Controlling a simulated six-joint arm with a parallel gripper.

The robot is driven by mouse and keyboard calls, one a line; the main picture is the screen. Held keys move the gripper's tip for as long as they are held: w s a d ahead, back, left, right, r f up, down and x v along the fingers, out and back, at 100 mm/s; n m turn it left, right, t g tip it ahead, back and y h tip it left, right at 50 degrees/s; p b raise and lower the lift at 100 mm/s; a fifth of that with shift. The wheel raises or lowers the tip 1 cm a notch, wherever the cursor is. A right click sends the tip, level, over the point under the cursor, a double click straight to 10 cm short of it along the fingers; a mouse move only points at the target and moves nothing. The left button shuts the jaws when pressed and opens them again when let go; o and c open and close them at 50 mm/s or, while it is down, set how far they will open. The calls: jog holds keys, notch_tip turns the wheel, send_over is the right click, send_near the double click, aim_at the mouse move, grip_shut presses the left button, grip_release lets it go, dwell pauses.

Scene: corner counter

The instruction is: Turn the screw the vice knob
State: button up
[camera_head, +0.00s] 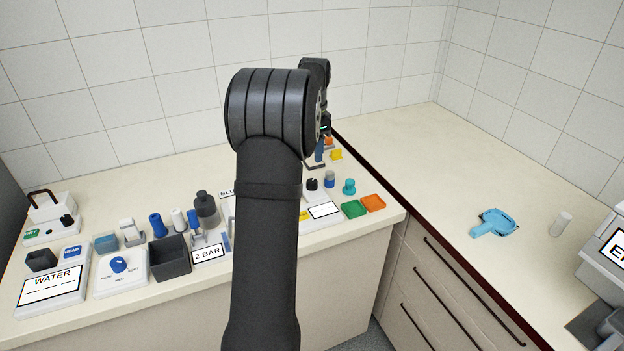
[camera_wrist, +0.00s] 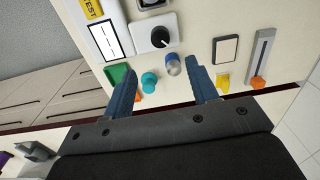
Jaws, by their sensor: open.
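No vice is clearly recognisable, and I cannot tell which part is its knob. In the wrist view my gripper (camera_wrist: 161,84) is open, its two blue fingers apart with nothing held. A teal knob-like piece (camera_wrist: 149,79) shows between the fingers, nearer the left one. A blue and grey cylinder (camera_wrist: 173,67) shows by the right fingertip. A black round knob (camera_wrist: 160,37) on a white plate lies beyond the fingertips. In the head view my gripper (camera_head: 319,154) is mostly hidden behind my arm; the teal piece (camera_head: 349,187) stands on the counter in front of it.
A green tray (camera_head: 353,209) and an orange tray (camera_head: 373,203) lie at the counter's corner. Left of my arm are a dark open box (camera_head: 169,258), a blue dial (camera_head: 119,264) and several small items. The right counter is mostly clear around a blue dustpan (camera_head: 494,224).

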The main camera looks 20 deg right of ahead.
jog(key=f, duration=1.1)
jog(key=shift+w+f, duration=0.2)
jog(key=shift+f, duration=0.05)
jog(key=c, duration=1)
jog(key=shift+o, duration=0.2)
